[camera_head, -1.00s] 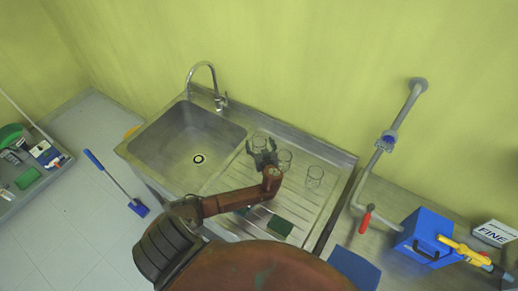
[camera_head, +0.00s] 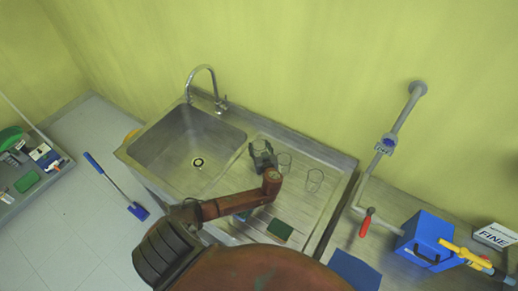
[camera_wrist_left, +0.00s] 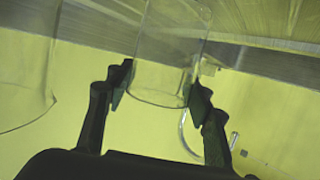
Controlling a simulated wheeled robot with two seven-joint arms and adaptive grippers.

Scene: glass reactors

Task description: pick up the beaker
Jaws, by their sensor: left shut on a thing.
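A clear glass beaker (camera_head: 260,145) is at the sink's ribbed drainboard (camera_head: 312,200), at the left end of a row of glassware. My left gripper (camera_head: 262,156) is shut on this beaker. In the left wrist view the beaker (camera_wrist_left: 166,65) sits between the two dark fingers (camera_wrist_left: 160,92), one on each side of its glass wall. I cannot tell whether its base is clear of the drainboard. My right gripper is not in view.
Two more clear glasses (camera_head: 284,161) (camera_head: 314,180) stand close to the right. A green pad (camera_head: 280,229) lies at the front of the drainboard. The sink basin (camera_head: 180,150) and faucet (camera_head: 205,75) are left. A pipe with a valve (camera_head: 386,143) is right.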

